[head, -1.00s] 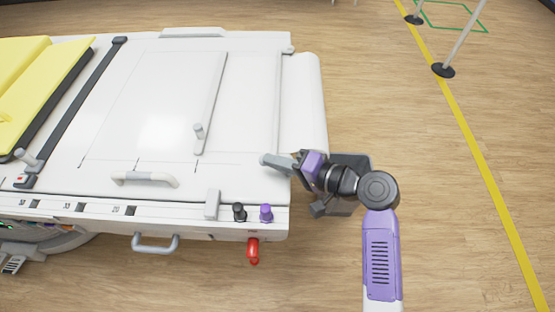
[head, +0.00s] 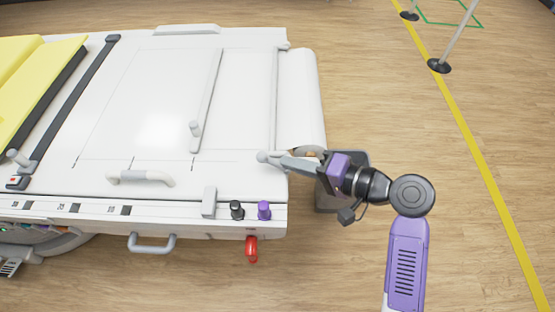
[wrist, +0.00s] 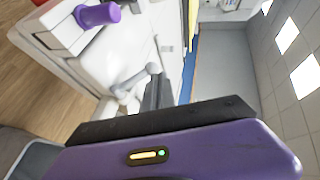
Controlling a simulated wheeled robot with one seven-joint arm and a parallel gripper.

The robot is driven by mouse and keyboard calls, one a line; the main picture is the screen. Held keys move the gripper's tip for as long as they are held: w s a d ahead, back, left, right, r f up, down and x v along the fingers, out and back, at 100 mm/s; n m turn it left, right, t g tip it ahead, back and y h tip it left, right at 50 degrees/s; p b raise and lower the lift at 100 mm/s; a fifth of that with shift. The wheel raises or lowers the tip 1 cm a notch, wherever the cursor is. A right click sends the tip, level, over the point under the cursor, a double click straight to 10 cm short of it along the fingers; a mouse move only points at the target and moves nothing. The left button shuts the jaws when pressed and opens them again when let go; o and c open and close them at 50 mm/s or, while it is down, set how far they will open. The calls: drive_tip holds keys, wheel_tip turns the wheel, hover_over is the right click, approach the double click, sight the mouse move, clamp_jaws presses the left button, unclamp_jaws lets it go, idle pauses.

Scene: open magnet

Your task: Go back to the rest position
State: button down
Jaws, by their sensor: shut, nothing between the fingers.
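My gripper (head: 290,163) is at the right edge of the white table (head: 240,100) in the head view, its grey fingers pointing left. The fingers look shut together and hold nothing. Their tips are beside a light grey lever with a rounded knob (head: 264,157) at the table's corner; I cannot tell whether they touch it. In the wrist view the shut fingers (wrist: 157,92) show in front of the lever (wrist: 152,69). My purple and black arm extends to the right of the table, over the floor.
A purple knob (head: 264,210), a black knob (head: 237,210) and a red handle (head: 251,249) are on the table's near edge. A yellow pad (head: 35,80) lies at the left. A post base (head: 439,66) stands at the upper right.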

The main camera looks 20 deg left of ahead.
drive_tip(key=shift+v, duration=0.95)
